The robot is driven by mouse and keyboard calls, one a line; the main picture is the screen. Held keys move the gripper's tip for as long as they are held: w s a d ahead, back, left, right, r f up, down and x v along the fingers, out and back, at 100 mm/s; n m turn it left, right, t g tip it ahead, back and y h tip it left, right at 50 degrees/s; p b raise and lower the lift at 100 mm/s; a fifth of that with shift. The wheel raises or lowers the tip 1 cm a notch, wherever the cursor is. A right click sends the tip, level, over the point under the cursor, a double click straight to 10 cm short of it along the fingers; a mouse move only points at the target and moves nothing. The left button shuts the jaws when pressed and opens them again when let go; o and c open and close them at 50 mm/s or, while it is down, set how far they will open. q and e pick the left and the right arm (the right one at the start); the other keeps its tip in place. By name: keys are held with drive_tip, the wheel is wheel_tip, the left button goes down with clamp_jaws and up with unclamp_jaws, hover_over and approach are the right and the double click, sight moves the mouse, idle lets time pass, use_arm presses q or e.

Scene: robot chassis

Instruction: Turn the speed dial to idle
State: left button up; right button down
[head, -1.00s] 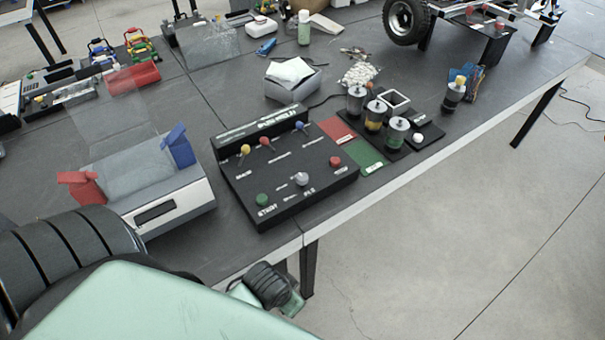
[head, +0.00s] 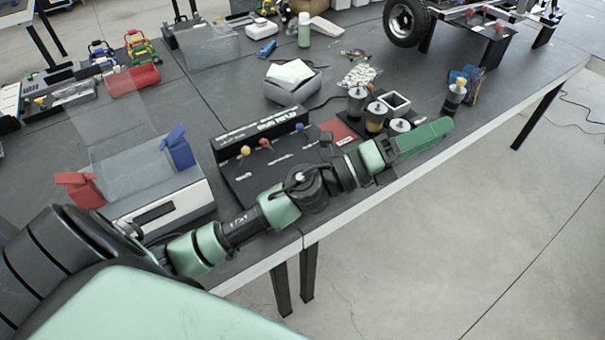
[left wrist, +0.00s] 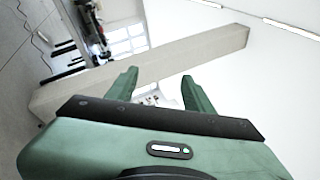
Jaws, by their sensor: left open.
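The black control box (head: 242,182) stands on the grey table near its front edge. A yellow-topped lever (head: 245,151), a red-topped lever (head: 265,143) and a blue-topped one (head: 300,143) show along its back part. My left arm crosses over the box's front, so the silver dial there and the green and red buttons are hidden. My left gripper (head: 442,130) is past the box's right side, over the table's front edge near the jars. In the left wrist view the left gripper (left wrist: 160,77) is open with nothing between its fingers. My right gripper is not in view.
Jars with lids (head: 376,116) and a red mat (head: 337,131) lie right of the box, close to my left gripper. A grey device with red and blue clamps (head: 160,212) stands to the left. A tissue box (head: 292,85) is behind. Open floor lies in front.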

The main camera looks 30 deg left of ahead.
use_arm(q)
wheel_tip(320, 180, down, 15)
drive_tip(key=s+m+g+y, duration=0.2)
drive_tip(key=m+g+y, duration=0.1)
drive_tip(key=m+g, duration=1.3)
drive_tip(key=a+f+m+y, duration=0.1)
drive_tip(key=a+y, duration=0.2)
drive_tip(key=a, duration=0.5)
drive_tip(key=a+f+m+y, duration=0.1)
drive_tip(key=a+y, duration=0.3)
drive_tip(key=a, duration=0.4)
drive_tip(key=w+a+f+m+y, duration=0.1)
drive_tip(key=a+y, duration=0.3)
drive_tip(key=a, duration=0.5)
drive_tip(key=shift+f+m+g, duration=0.25)
drive_tip(key=shift+m+g, duration=0.05)
drive_tip(key=shift+m, duration=0.1)
drive_tip(key=shift+s+a, duration=0.15)
drive_tip(key=shift+a, duration=0.15)
wheel_tip(320, 180, down, 6)
drive_tip(key=shift+f+p, duration=0.1)
drive_tip(key=shift+p, duration=0.8)
drive_tip(key=shift+f, duration=0.7)
